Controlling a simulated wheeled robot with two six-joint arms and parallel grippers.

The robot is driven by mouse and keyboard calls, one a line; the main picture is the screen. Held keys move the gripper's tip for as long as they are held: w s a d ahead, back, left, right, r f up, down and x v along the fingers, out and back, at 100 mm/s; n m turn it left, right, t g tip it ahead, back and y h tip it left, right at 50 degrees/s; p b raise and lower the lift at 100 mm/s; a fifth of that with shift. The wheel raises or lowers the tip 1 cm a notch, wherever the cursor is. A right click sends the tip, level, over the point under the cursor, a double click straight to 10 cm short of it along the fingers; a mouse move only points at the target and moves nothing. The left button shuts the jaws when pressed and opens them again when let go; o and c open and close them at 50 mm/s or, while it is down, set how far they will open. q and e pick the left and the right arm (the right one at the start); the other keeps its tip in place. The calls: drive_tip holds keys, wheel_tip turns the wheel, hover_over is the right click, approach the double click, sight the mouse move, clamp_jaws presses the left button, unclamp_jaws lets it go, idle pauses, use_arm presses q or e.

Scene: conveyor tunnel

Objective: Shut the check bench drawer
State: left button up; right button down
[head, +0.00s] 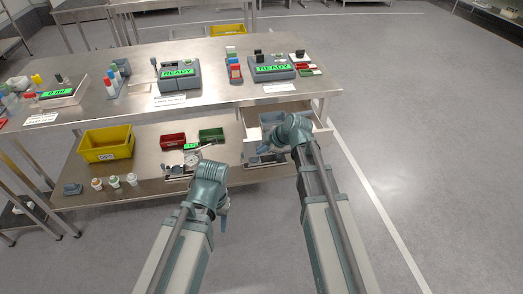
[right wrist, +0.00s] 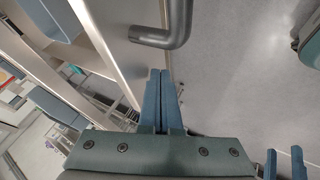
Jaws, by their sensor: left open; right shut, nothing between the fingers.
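The check bench (head: 220,90) is a steel table with a drawer (head: 252,122) under its right end. The drawer stands pulled out, its open top showing a blue-grey thing (head: 271,118) inside. My right gripper (head: 266,148) is at the drawer's front, partly hidden by its own wrist. In the right wrist view its two blue fingers (right wrist: 162,72) are shut and empty, just below a grey bar handle (right wrist: 165,32) on a pale panel. I cannot tell whether they touch it. My left gripper (head: 224,203) is open, left of the drawer, its fingertips mostly hidden.
On the bench top stand two devices with green READY displays (head: 178,73), (head: 270,69). The lower shelf (head: 150,165) carries a yellow bin (head: 107,143), a red bin (head: 173,140), a green bin (head: 211,134) and small jars. The floor (head: 420,150) to the right is clear.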

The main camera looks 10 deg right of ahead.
drive_tip(key=shift+w, duration=0.15)
approach(247, 125)
drive_tip(key=x, duration=0.4)
drive_tip(key=shift+w+f, duration=0.1)
drive_tip(key=shift+w, duration=0.2)
drive_tip(key=shift+s+a, duration=0.1)
